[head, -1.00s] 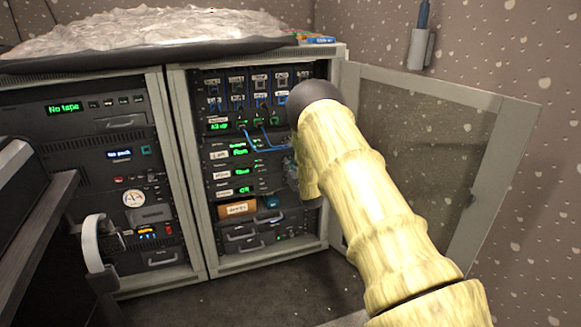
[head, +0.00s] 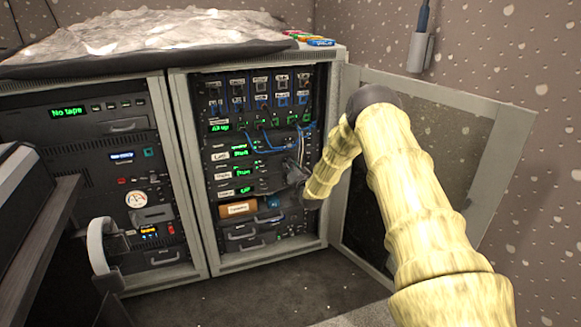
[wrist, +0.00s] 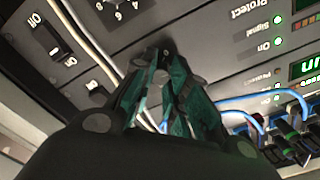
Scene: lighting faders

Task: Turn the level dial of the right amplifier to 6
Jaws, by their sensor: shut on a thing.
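The amplifier rows sit in the right rack, with green displays (head: 243,171) and small labels that are hard to read. My gripper (head: 291,178) is at their right side, small and dark in the head view. In the wrist view my gripper (wrist: 166,68) has its teal fingers closed around a small dark level dial (wrist: 164,48) on a grey panel. The fingers hide most of the dial, and its pointer and scale cannot be read. Another dial's printed scale (wrist: 121,8), with a 4 and a 6, shows at the top edge, apart from the fingers.
White cables (wrist: 105,50) run close beside my fingers. Blue cables (wrist: 240,100) plug in at the lower right. An On/Off switch (wrist: 62,45) is at upper left. The open mesh door (head: 425,150) stands right of my arm. The floor (head: 270,285) before the rack is clear.

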